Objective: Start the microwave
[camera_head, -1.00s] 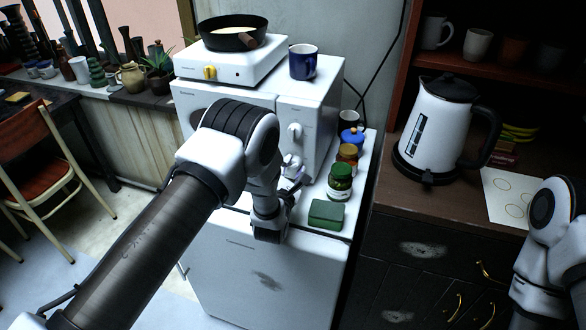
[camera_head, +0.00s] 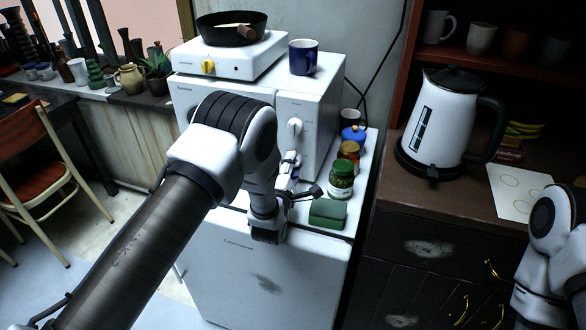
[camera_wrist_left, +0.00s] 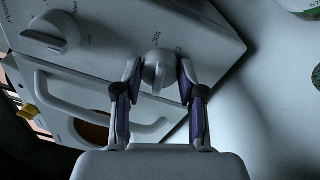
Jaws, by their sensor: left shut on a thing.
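The white microwave (camera_head: 313,118) stands on a white cabinet, mostly behind my left arm. Its upper front knob (camera_head: 295,128) is clear of the gripper. In the left wrist view, that free knob (camera_wrist_left: 58,32) is at the upper left. My left gripper (camera_head: 290,168) is at the lower knob, largely hidden by my own wrist. In the left wrist view, the left gripper (camera_wrist_left: 158,66) has one finger on each side of the lower knob (camera_wrist_left: 157,72) and is shut on it. The door handle (camera_wrist_left: 95,112) lies below and left of it. My right gripper is out of view.
A hotplate (camera_head: 228,58) with a black pan (camera_head: 232,30) and a blue mug (camera_head: 303,57) stand on the microwave. A green block (camera_head: 328,213) and a green-lidded jar (camera_head: 341,180) sit close to the gripper's right. A kettle (camera_head: 440,122) stands on the brown cabinet.

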